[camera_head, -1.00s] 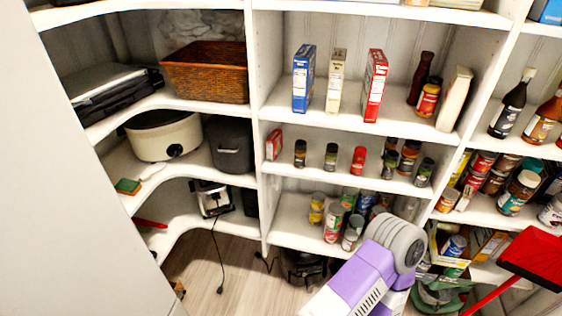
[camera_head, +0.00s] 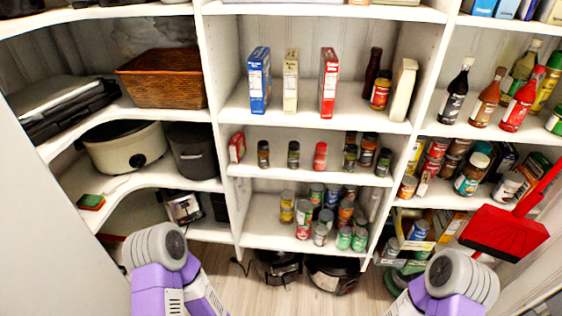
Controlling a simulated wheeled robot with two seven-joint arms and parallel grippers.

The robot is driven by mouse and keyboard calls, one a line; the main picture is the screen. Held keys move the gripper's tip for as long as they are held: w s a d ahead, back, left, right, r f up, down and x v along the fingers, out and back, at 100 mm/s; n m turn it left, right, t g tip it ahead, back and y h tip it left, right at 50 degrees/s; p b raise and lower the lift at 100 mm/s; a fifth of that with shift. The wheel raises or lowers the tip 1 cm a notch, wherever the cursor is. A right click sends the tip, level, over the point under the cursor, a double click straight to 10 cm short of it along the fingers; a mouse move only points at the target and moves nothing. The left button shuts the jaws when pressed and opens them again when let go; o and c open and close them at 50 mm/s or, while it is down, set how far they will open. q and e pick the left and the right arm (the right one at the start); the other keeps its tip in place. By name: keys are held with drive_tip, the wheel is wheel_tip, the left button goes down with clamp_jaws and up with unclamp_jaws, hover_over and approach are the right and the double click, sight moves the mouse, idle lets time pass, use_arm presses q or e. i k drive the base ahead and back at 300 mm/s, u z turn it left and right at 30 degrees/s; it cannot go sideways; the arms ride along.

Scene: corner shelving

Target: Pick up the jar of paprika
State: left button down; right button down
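Several small spice jars stand upright in a row on the middle shelf (camera_head: 275,172) of the center unit. One is a small red jar (camera_head: 320,155), which looks most like paprika, though its label is too small to read. Two darker jars stand to its left, a dark-topped one (camera_head: 263,153) and a greenish one (camera_head: 293,154). A cluster of jars and cans stands to its right. My purple and grey arm links show at the bottom left and bottom right, well below and in front of that shelf. Neither gripper is in view.
Boxes, including a red one (camera_head: 328,83), stand on the shelf above. Cans (camera_head: 303,219) crowd the shelf below. A slow cooker (camera_head: 122,148) sits at left. A red dustpan (camera_head: 503,232) is at right.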

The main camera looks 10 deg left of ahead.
sight(318, 164)
drive_tip(key=z, duration=0.75)
drive_tip(key=i, duration=0.65)
drive_tip(key=z, duration=2.2)
drive_tip(key=k, duration=0.4)
drive_tip(key=u, duration=2.95)
